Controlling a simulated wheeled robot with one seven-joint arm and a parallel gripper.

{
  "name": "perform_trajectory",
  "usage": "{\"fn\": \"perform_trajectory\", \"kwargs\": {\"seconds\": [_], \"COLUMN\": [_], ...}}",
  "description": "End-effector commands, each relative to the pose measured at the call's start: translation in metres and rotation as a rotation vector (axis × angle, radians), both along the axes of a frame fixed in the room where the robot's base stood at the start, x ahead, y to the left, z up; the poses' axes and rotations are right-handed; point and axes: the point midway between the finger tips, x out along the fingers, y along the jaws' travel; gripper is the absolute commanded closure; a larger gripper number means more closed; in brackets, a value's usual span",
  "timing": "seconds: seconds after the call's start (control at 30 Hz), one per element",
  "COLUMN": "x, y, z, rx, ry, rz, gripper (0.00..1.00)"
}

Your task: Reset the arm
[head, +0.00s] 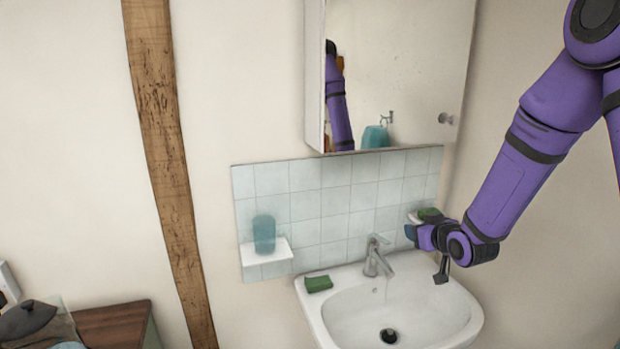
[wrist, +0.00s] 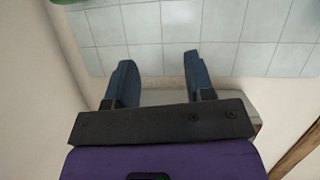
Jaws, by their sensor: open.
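My purple arm reaches in from the right in the head view, out over the right side of the sink. My gripper (head: 411,233) is at its end, close to the tiled wall near the right soap shelf. In the wrist view my gripper (wrist: 160,82) shows two dark blue fingers spread wide apart with nothing between them. Tiles and a strip of white surface lie beyond the fingers.
The white sink (head: 335,317) has a chrome tap (head: 376,258) and a green sponge (head: 318,284) on its rim. A teal cup (head: 264,234) stands on the left shelf (head: 268,257). A green item (head: 430,214) rests on the right shelf. A mirrored cabinet (head: 400,70) hangs above.

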Motion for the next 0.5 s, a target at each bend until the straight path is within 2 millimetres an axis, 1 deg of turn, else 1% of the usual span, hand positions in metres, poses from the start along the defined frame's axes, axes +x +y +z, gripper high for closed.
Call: {"fn": "perform_trajectory", "kwargs": {"seconds": [0.03, 0.17, 0.27, 0.37, 0.5], "x": [-0.005, -0.022, -0.039, -0.059, -0.091], "y": [-0.002, -0.008, -0.012, -0.016, -0.021], "z": [0.016, 0.046, 0.068, 0.088, 0.114], "rx": [-0.015, -0.048, -0.066, -0.078, -0.088], "ry": [0.017, 0.084, 0.137, 0.191, 0.267], "rz": [-0.012, -0.049, -0.078, -0.109, -0.151], "gripper": [0.51, 0.51, 0.51, 0.51, 0.51]}}
